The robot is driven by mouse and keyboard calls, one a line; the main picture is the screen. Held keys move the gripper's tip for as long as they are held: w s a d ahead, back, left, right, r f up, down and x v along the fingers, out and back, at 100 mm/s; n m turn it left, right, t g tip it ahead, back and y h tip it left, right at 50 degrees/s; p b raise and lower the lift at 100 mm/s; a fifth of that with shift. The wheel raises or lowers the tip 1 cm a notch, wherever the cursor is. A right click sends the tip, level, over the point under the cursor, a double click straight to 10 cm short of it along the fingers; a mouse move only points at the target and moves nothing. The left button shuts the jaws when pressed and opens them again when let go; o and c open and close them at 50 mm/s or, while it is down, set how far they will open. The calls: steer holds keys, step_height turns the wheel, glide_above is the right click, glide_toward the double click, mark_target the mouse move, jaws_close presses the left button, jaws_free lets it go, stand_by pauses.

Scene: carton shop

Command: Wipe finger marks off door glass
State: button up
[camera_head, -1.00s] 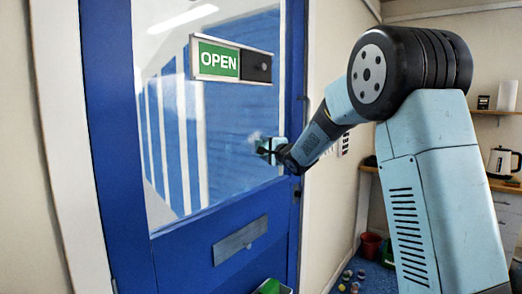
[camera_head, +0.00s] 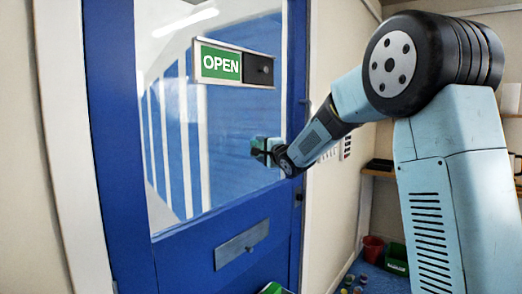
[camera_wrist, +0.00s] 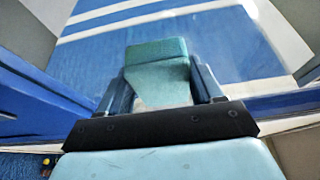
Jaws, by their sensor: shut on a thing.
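The blue door (camera_head: 112,150) has a large glass pane (camera_head: 225,130) with blue and white stripes showing in it. My gripper (camera_head: 266,150) is at the right part of the pane, below the OPEN sign. It is shut on a green pad (camera_head: 257,147), perhaps a sponge or folded cloth. In the wrist view the pad (camera_wrist: 157,62) sits between the two fingers, with the glass beyond it. I cannot tell whether the pad touches the glass. No finger marks stand out on the pane now; any behind the pad are hidden.
The OPEN sign (camera_head: 235,66) crosses the upper pane. A metal letter plate (camera_head: 242,243) is on the lower door. A green-topped thing (camera_head: 272,289) is cut off at the bottom.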

mark_target(250, 144)
steer(key=shift+s+a, duration=1.35)
steer(key=shift+s, duration=0.25)
steer(key=shift+d+r, duration=0.1)
steer(key=shift+r, duration=0.7)
steer(key=shift+w+d, duration=0.8)
steer(key=shift+w, duration=0.25)
steer(key=shift+w+d, duration=0.85)
steer(key=shift+w, duration=0.25)
steer(key=shift+w+d, duration=0.8)
steer(key=shift+w, duration=0.25)
steer(key=s+d, duration=0.3)
steer(key=d, duration=0.1)
steer(key=shift+s+d, duration=0.35)
steer(key=shift+s, duration=0.05)
steer(key=shift+d, duration=0.1)
steer(key=shift+s+d, duration=0.9)
steer(key=shift+d, duration=0.2)
